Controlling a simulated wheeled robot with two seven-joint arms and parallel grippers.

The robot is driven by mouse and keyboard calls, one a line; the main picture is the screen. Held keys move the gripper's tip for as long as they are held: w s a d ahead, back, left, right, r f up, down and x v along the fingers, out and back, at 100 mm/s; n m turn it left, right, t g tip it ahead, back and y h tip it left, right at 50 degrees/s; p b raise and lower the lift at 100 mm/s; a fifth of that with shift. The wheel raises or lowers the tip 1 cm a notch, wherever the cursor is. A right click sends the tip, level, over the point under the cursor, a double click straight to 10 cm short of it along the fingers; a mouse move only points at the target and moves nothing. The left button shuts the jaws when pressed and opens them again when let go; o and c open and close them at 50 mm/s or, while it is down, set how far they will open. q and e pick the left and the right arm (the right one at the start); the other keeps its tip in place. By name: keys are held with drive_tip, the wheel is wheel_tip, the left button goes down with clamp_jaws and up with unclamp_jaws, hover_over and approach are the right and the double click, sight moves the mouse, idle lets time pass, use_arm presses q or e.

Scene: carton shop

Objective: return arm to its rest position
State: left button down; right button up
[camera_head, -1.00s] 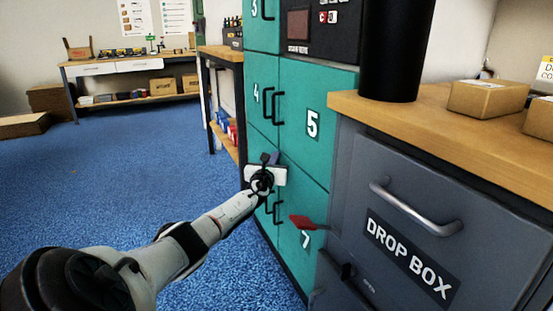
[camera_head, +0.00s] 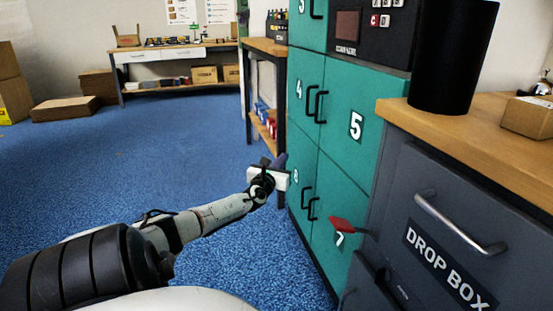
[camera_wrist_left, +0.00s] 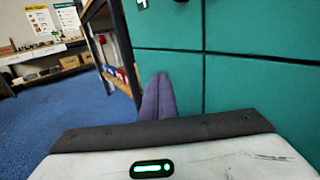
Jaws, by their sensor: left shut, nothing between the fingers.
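My left arm comes in from the lower left of the head view, stretched out over the blue floor. Its gripper (camera_head: 279,161) is in front of the teal lockers (camera_head: 341,160), near the left edge of their lower doors. In the left wrist view its two purple-grey fingers (camera_wrist_left: 158,98) are together, with nothing between them. Teal locker doors (camera_wrist_left: 245,70) fill the right of that view behind the fingers. I cannot tell whether the fingertips touch anything. My right gripper is not in view.
A grey drop box cabinet (camera_head: 450,215) with a wooden top and a black cylinder (camera_head: 453,55) stands at the right. A red flag-like piece (camera_head: 342,224) sticks out near door 7. A shelf bench (camera_head: 265,45) adjoins the lockers. Open blue floor (camera_head: 120,170) lies left.

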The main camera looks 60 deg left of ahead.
use_arm(q)
drive_tip(key=shift+s+a, duration=0.25)
drive_tip(key=shift+s, duration=0.75)
